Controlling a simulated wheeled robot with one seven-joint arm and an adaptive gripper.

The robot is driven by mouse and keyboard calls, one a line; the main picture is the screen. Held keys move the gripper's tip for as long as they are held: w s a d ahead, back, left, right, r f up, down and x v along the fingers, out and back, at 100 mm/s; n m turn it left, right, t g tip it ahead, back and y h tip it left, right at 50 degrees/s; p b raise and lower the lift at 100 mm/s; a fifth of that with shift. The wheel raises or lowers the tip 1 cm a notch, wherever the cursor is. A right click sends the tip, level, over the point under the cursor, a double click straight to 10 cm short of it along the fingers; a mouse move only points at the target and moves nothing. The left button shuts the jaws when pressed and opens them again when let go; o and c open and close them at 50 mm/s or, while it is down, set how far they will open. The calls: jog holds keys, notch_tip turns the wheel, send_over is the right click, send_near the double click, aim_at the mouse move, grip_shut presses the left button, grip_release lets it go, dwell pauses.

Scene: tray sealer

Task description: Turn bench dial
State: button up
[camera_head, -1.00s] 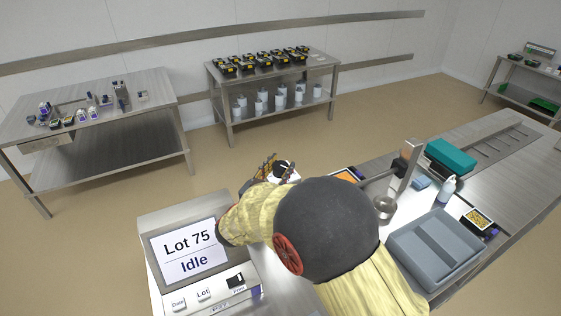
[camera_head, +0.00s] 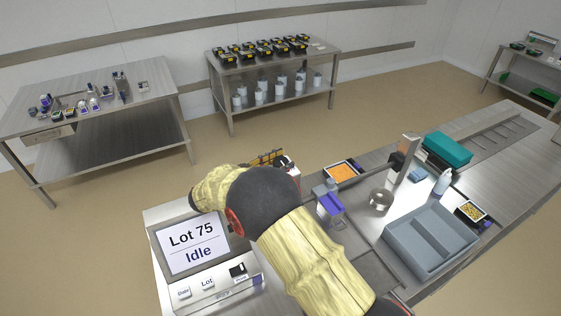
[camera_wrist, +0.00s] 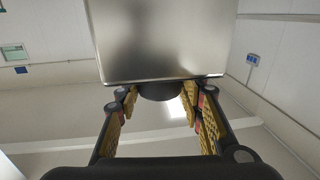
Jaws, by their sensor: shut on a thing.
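In the wrist view, a dark round knob (camera_wrist: 160,92), which looks like the bench dial, sits at the lower edge of a brushed-metal box (camera_wrist: 160,40). My gripper (camera_wrist: 158,95) has its yellow-padded fingers on either side of this knob and is shut on it. How far the knob is turned cannot be told. In the head view, my gripper (camera_head: 267,158) shows only in part beyond my sleeved arm, past the back edge of the bench, and the dial cannot be made out there. The bench screen (camera_head: 192,245) reads "Lot 75 Idle".
On the bench are an orange-filled tray (camera_head: 342,173), a steel bowl (camera_head: 381,200), a grey bin (camera_head: 430,240), a teal box (camera_head: 447,150) and a bottle (camera_head: 443,182). Date, Lot and Print controls (camera_head: 208,283) lie below the screen. Floor is clear behind the bench.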

jog(key=shift+w+r, duration=0.1)
jog(key=shift+r, duration=0.1)
jog(key=o, duration=1.2)
jog(key=shift+f, duration=0.1)
jog(key=v, duration=1.2)
jog(key=shift+f, duration=0.1)
